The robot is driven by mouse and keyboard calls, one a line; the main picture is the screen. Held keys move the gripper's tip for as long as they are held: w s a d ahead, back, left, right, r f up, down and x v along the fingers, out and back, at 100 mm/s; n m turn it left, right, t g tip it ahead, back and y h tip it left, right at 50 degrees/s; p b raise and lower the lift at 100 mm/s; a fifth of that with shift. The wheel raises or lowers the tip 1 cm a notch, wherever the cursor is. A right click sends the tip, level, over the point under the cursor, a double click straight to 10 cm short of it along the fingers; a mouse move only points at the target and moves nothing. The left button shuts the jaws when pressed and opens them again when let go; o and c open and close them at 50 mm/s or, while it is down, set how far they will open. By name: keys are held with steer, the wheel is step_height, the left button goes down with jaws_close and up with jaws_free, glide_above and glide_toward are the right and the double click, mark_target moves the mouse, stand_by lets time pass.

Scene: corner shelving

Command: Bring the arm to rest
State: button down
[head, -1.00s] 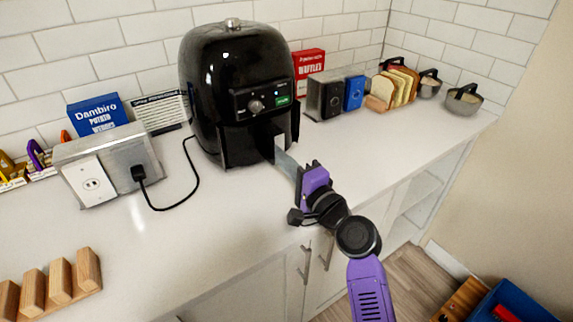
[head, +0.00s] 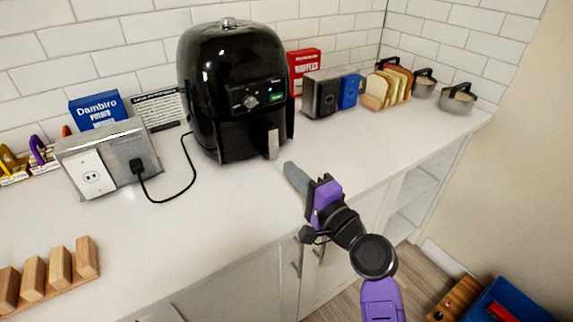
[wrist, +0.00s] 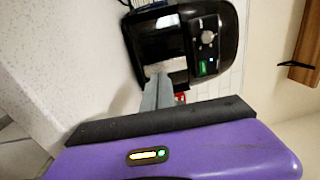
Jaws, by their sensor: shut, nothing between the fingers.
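My gripper (head: 289,168) is at the end of my purple and black arm, over the front part of the white counter. Its grey fingers are shut with nothing between them, and they also show in the wrist view (wrist: 156,92). The black air fryer (head: 232,85) stands just beyond the fingertips. Its drawer handle (head: 273,144) is a short way from the fingertips, with a small gap in the head view. The drawer looks closed. The air fryer also shows tilted in the wrist view (wrist: 190,45).
On the counter (head: 230,205) stand an outlet box (head: 108,160) with a plugged cord, a blue box (head: 98,109), a red box (head: 304,68), a toaster (head: 322,95), a bread rack (head: 388,85), pots (head: 457,98) and a wooden rack (head: 60,265). The middle counter is clear.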

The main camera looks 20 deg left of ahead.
steer(key=v, duration=0.7)
steer(key=shift+d, duration=0.2)
steer(key=shift+w+d+r, duration=0.1)
steer(key=shift+w+d, duration=0.05)
steer(key=shift+w, duration=0.05)
steer(key=d+n+t+h, duration=0.1)
steer(key=d+t+h, duration=0.35)
steer(key=d, duration=0.25)
steer(key=s+d+f+n+t+h, duration=0.1)
steer(key=s+d+f+h, duration=0.2)
steer(key=s+d, duration=0.3)
steer(key=s+d+f+n+t+h, duration=0.1)
steer(key=s+d+f+t+h, duration=0.15)
steer(key=s+d, duration=0.4)
steer(key=s+d+f+n+g+h, duration=0.1)
steer(key=s+d, duration=0.4)
steer(key=s, duration=0.9)
steer(key=s+d+f+n+g+h, duration=0.1)
steer(key=s+d+n+g+h, duration=0.2)
steer(key=s, duration=1.2)
steer(key=shift+d+f+n+g+h+p, duration=0.3)
steer(key=shift+d+p, duration=0.15)
steer(key=shift+d, duration=0.55)
steer(key=shift+s, duration=0.15)
